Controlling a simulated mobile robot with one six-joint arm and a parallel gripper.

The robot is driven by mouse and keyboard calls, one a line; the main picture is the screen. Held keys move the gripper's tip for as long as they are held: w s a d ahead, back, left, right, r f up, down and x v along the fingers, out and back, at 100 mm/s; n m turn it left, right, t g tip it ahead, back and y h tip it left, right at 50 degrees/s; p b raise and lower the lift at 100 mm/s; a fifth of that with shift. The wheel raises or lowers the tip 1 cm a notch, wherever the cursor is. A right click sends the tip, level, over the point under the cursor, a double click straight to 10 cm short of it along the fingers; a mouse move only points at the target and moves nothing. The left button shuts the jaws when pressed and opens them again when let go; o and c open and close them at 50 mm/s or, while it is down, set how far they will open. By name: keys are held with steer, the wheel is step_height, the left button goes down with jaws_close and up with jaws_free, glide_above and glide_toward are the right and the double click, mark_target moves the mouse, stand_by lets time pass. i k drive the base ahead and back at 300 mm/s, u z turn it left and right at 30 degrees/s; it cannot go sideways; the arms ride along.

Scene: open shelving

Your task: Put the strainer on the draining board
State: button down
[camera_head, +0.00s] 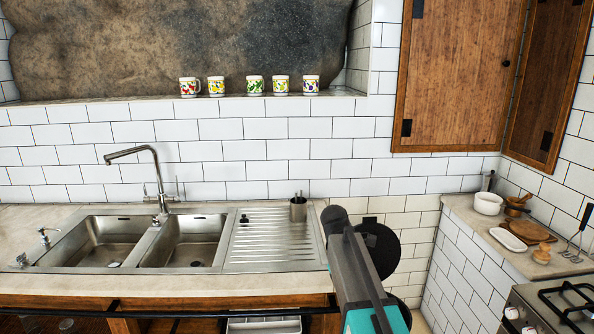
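The steel draining board (270,254) is the ribbed panel right of the two sink bowls. A metal cup (298,210) stands upright at its back right, with thin items showing above the rim. Small dark pieces (243,217) lie at its back left, too small to identify. I cannot make out a strainer for certain. My arm rises from the bottom, right of the draining board. Its far end, where my gripper (335,218) seems to be, is near the counter's right end. The fingers are not distinct, and I cannot tell whether they hold anything.
The double sink (150,250) with a tall tap (150,170) is on the left. Several patterned mugs (255,85) stand on the high ledge. A dark round thing (382,250) shows beside my arm. The right counter holds a white bowl (488,203) and wooden boards (512,228).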

mark_target(264, 251)
steer(key=z, duration=0.25)
steer(key=i, duration=0.55)
steer(key=u, duration=1.75)
